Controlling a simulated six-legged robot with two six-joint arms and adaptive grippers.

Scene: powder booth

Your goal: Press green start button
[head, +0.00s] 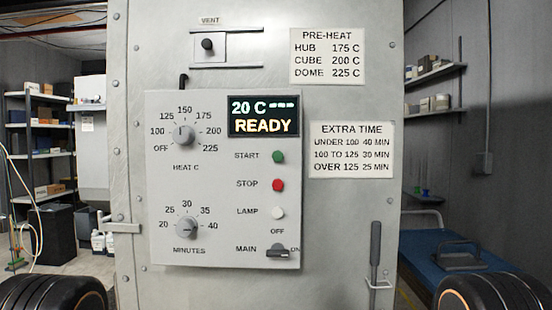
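The green start button (278,157) is on the grey control panel (215,245) straight ahead, right of the label START. The red stop button (278,185) is below it, and the white lamp button or light (278,212) is below that. The display (264,116) above reads 20 C, dashes and READY. Neither gripper is in view. Dark rounded parts of my arms show at the bottom left and bottom right corners, well away from the panel.
The heat knob (185,136) points up near 150; the minutes knob (186,228) sits lower left. A dark vertical handle (375,255) stands right of the panel. The vent slider (207,44) is above. Shelves (38,145) and a blue cart (470,262) flank the cabinet.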

